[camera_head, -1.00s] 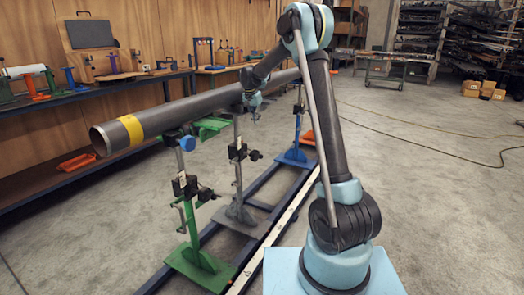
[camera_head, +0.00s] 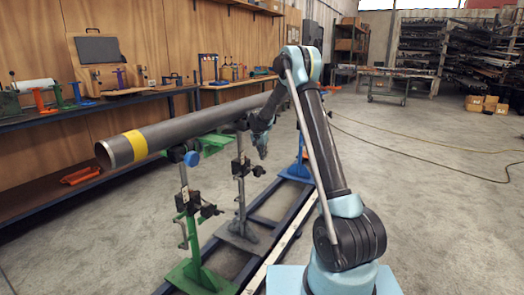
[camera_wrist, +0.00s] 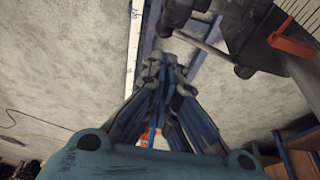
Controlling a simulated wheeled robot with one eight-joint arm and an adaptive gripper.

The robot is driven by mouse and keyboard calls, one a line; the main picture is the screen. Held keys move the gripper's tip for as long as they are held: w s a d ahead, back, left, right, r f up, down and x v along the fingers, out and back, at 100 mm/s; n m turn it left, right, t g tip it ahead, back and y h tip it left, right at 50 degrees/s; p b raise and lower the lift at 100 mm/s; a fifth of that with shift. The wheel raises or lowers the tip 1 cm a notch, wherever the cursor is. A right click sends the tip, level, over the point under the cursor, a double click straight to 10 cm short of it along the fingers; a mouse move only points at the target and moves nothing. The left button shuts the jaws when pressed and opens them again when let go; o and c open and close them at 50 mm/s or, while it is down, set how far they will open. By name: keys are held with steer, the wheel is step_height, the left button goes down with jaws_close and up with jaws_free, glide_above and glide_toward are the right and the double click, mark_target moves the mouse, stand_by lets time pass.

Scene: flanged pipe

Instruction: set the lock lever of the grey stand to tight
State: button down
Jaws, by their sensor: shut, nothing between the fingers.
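The grey stand (camera_head: 240,200) stands upright on the rail frame, between the green stand (camera_head: 187,235) and the blue stand (camera_head: 300,155), under the long pipe (camera_head: 185,132). A dark clamp with a knob (camera_head: 258,171) sits on its post; which part is the lock lever, and how it is set, is too small to tell. My gripper (camera_head: 263,154) points down just right of the post, near the clamp, apparently apart from it. In the wrist view my gripper (camera_wrist: 162,65) has its fingers together and empty. Grey and dark stand parts (camera_wrist: 250,40) with an orange piece (camera_wrist: 291,43) show at upper right.
The pipe has a yellow band (camera_head: 134,144) and runs above my gripper's area. Dark blue rails (camera_head: 275,205) lie on the floor under the stands. A workbench (camera_head: 80,110) with tools lines the wooden wall at left.

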steer(key=x, duration=0.6)
steer(key=shift+f, duration=0.2)
steer(key=shift+w+d, duration=0.1)
step_height(320, 180, down, 2)
steer(key=shift+f+t+y, duration=0.2)
steer(key=shift+t+y, duration=0.1)
steer(key=shift+y, duration=0.2)
